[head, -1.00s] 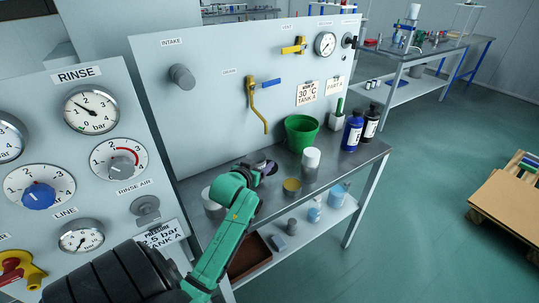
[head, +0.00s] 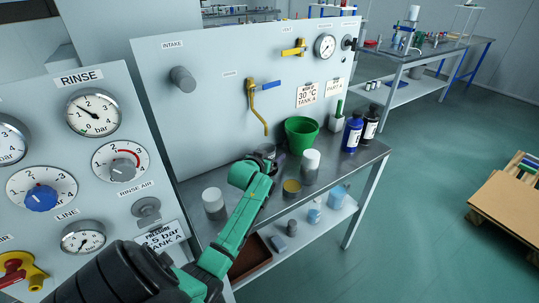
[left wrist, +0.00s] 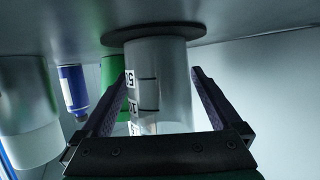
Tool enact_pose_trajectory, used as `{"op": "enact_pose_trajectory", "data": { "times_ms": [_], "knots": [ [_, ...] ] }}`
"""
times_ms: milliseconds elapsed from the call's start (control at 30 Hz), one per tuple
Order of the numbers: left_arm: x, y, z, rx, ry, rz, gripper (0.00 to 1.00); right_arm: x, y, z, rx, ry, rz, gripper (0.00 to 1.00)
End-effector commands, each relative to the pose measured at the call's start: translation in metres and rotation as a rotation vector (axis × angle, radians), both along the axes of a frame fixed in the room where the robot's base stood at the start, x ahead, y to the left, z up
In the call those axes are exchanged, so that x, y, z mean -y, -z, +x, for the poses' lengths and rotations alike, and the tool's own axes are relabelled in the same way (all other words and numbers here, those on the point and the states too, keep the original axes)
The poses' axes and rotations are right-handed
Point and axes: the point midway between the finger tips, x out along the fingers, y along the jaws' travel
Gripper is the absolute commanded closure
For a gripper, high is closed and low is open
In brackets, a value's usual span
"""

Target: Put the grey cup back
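The grey cup (left wrist: 165,85), a cylinder with dark scale marks, fills the space between my left gripper's fingers in the left wrist view. Its base meets a dark round disc (left wrist: 118,36) on the bench; whether it rests fully on it is unclear. The cup (head: 266,150) also shows in part in the head view, behind my left wrist. My left gripper (left wrist: 161,72) has one finger on each side of the cup, tips close to its edges. Whether they press on it cannot be made out. My right gripper is not in view.
A white-topped can (head: 213,203) stands left. The panel (head: 210,110) rises behind the bench.

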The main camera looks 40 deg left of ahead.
Motion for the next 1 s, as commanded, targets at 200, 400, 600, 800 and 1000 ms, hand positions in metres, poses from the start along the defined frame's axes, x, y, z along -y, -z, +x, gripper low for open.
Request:
{"op": "enact_pose_trajectory", "data": {
  "times_ms": [200, 400, 600, 800, 1000],
  "knots": [
    [0.000, 0.000, 0.000, 0.000, 0.000, 0.000, 0.01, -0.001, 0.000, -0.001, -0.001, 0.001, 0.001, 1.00],
    [0.002, -0.005, -0.005, -0.001, 0.000, 0.000, 0.01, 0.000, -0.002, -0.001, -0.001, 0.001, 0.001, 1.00],
    [0.012, -0.016, -0.035, -0.001, 0.001, -0.001, 0.01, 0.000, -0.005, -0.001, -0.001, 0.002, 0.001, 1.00],
    [0.025, -0.031, -0.074, -0.001, 0.000, 0.001, 0.01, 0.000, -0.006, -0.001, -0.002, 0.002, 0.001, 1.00],
    [0.034, -0.043, -0.103, -0.001, 0.000, -0.001, 0.01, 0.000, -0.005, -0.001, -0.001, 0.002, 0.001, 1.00]
  ]
}}
